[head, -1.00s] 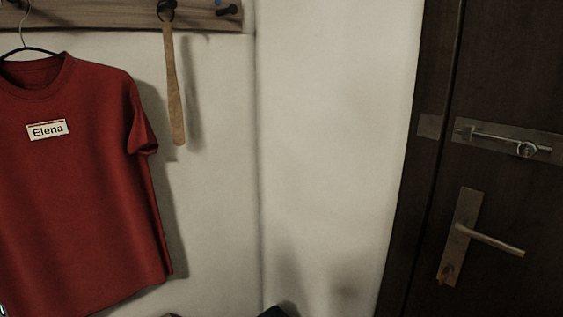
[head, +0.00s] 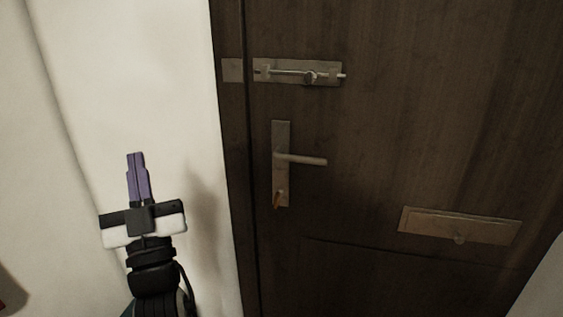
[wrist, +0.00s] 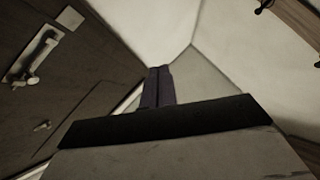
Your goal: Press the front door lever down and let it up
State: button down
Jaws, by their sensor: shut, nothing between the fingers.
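The front door (head: 400,140) is dark wood and looks closed. Its metal lever (head: 302,160) sticks out to the right, about level, from an upright plate (head: 281,135). An orange-brown key or knob (head: 277,198) sits low on that plate. My gripper (head: 136,155) is left of the door, in front of the white wall, pointing up, with its purple fingers together and nothing between them. It is apart from the lever. The shut fingers (wrist: 158,70) also show in the wrist view, with the door (wrist: 60,100) on the left.
A sliding bolt (head: 297,73) is mounted above the lever; it also shows in the wrist view (wrist: 36,60). A letter flap (head: 460,226) with a small knob is lower right on the door. A wooden rail with hooks (wrist: 295,25) is at the wrist view's upper right.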

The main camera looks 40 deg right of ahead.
jog(key=s+d+f+m+g+h, duration=0.3)
jog(key=d+g+h, duration=0.1)
jog(key=d, duration=0.4)
jog(key=s+d+f+m+g+h, duration=0.2)
jog(key=s+d+g+h, duration=0.15)
jog(key=d, duration=0.35)
jog(key=s+d+f+m+g+h, duration=0.25)
jog(key=d+g+h, duration=0.2)
jog(key=d, duration=0.35)
notch_tip(320, 180, up, 5)
jog(key=p, duration=0.5)
send_over(304, 161)
jog(key=s+a, duration=0.2)
jog(key=f, duration=0.2)
jog(key=f+t, duration=0.1)
jog(key=shift+w+d+f, duration=0.25)
jog(key=shift+d+f, duration=0.1)
jog(key=shift+f, duration=0.35)
jog(key=shift+f+m+b, duration=0.2)
jog(key=shift+m+b, duration=0.05)
jog(key=shift+b, duration=0.35)
jog(key=shift+f+m+g+h+b, duration=0.1)
jog(key=shift+m+g+h+b, duration=0.25)
jog(key=shift+b, duration=0.35)
jog(key=shift+f+m+g+h+b, duration=0.2)
jog(key=shift+m+b, duration=0.25)
jog(key=shift+b, duration=0.35)
